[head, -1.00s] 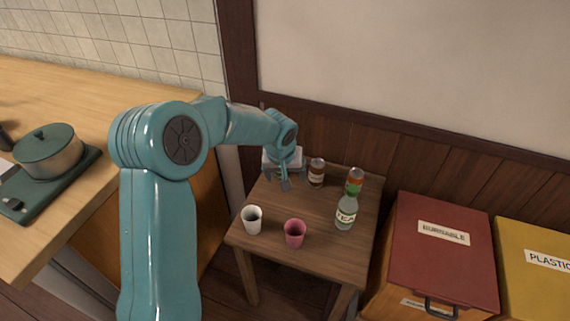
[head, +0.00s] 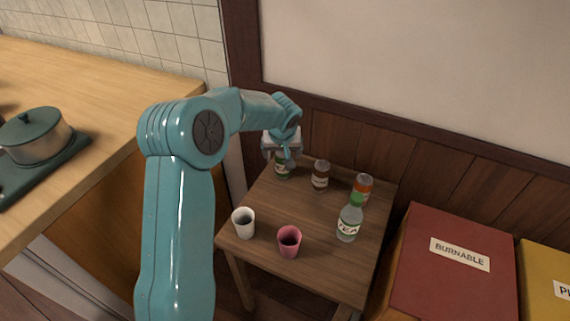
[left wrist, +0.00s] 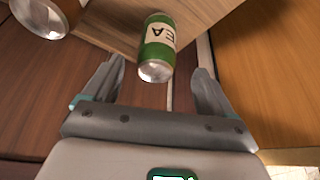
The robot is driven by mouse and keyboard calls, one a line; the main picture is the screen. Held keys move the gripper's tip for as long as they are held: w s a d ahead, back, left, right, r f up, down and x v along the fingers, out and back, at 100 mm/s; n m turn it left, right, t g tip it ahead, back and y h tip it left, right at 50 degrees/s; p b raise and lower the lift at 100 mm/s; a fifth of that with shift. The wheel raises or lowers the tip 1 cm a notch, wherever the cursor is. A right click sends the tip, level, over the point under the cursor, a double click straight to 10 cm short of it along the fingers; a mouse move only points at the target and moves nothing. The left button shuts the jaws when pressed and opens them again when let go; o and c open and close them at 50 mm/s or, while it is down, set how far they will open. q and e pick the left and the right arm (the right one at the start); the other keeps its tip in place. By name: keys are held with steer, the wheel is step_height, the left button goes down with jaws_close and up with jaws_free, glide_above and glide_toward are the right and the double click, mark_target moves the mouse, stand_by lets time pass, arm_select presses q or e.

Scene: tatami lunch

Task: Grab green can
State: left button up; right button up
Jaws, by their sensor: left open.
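The green can (head: 282,171) with a white label stands at the back left of the small wooden table, partly hidden by my gripper in the head view. In the left wrist view the green can (left wrist: 157,48) shows between and just beyond the two fingers, with letters on its label. My left gripper (head: 281,152) is open, above and close to the can. In the left wrist view the open fingers (left wrist: 160,90) are apart, with nothing held. My right gripper is not in view.
On the table (head: 262,212) stand a brown can (head: 320,176), an orange can (head: 363,184), a green-capped tea bottle (head: 350,222), a white cup (head: 243,223) and a pink cup (head: 289,241). A red burnable bin (head: 460,278) stands at right; a counter (head: 120,90) is at left.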

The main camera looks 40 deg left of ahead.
arm_select(q)
steer(key=x, duration=0.2)
steer(key=shift+a+f, duration=0.15)
steer(key=shift+f, duration=0.25)
steer(key=x, duration=0.5)
steer(key=shift+w+f, duration=0.2)
steer(key=shift+w, duration=0.15)
steer(key=c, duration=1)
